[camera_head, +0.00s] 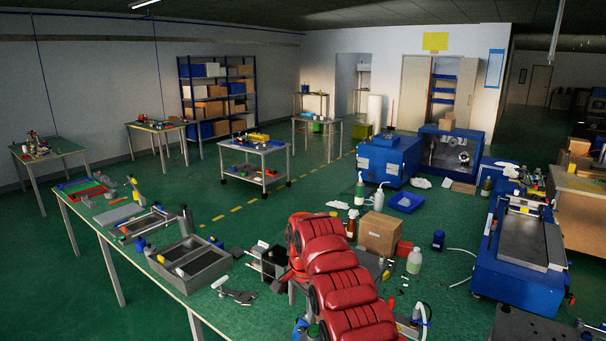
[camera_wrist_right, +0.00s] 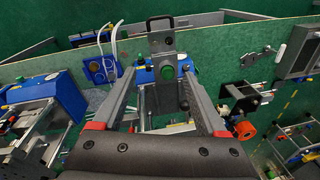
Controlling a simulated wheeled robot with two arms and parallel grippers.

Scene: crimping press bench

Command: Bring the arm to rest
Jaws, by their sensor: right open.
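My right arm, with red covers, reaches up from the bottom middle of the head view over the right end of the long bench (camera_head: 140,262). In the right wrist view my right gripper (camera_wrist_right: 158,78) is open, its two grey fingers spread wide with nothing held between them. Beyond and between the fingers shows a grey and blue device with a green button (camera_wrist_right: 167,72) and an upright grey plate; I cannot tell whether the fingers touch it. In the head view my red arm hides part of the bench end. My left gripper is in neither view.
The bench holds a grey divided tray (camera_head: 190,262) and several loose tools. A cardboard box (camera_head: 379,233), bottles (camera_head: 414,261) and a blue machine (camera_head: 520,250) stand to the right of my arm. Green floor is open beyond the bench.

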